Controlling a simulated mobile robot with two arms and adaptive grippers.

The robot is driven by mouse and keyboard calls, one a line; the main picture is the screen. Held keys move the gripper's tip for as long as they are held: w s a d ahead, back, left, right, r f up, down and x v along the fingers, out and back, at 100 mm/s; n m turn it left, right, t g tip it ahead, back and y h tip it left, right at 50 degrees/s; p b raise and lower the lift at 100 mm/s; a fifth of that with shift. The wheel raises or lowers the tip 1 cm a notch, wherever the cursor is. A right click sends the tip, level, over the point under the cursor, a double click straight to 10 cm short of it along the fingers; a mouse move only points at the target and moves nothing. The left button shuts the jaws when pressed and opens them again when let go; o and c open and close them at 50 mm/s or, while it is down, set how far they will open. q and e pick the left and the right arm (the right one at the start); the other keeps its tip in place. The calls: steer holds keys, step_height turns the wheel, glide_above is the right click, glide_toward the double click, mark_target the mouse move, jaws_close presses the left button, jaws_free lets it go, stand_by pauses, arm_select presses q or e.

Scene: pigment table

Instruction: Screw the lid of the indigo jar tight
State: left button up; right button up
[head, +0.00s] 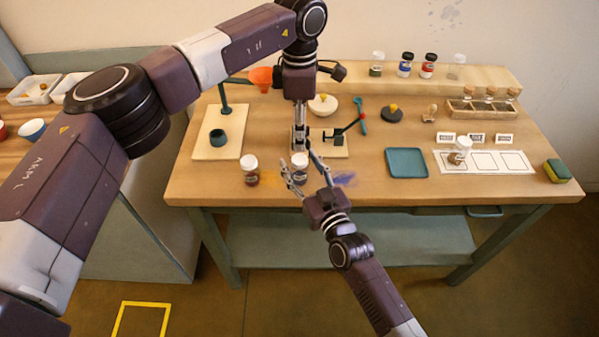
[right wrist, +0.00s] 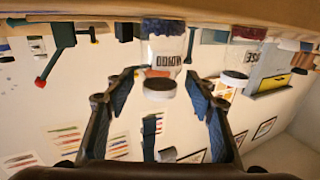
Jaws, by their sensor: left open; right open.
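The indigo jar (head: 300,171) stands near the front edge of the table, with dark blue powder inside and a white lid (head: 300,158) on top. In the right wrist view, which is upside down, the jar (right wrist: 165,53) shows its label and its lid (right wrist: 159,87); I cannot tell how tight the lid sits. My right gripper (head: 299,164) is open, with its fingers on either side of the jar; they look apart from it in the right wrist view (right wrist: 163,82). My left gripper (head: 299,147) is open and points down just above the lid.
A jar of red-brown powder (head: 251,174) stands close on the left. A board with a stand (head: 215,148) is behind it. A teal tray (head: 406,163) and a white card (head: 500,168) with another jar (head: 460,150) lie to the right. Orange and blue powder stains mark the tabletop.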

steer(key=shift+w, duration=0.1)
steer(key=shift+c, duration=0.3)
jaws_close()
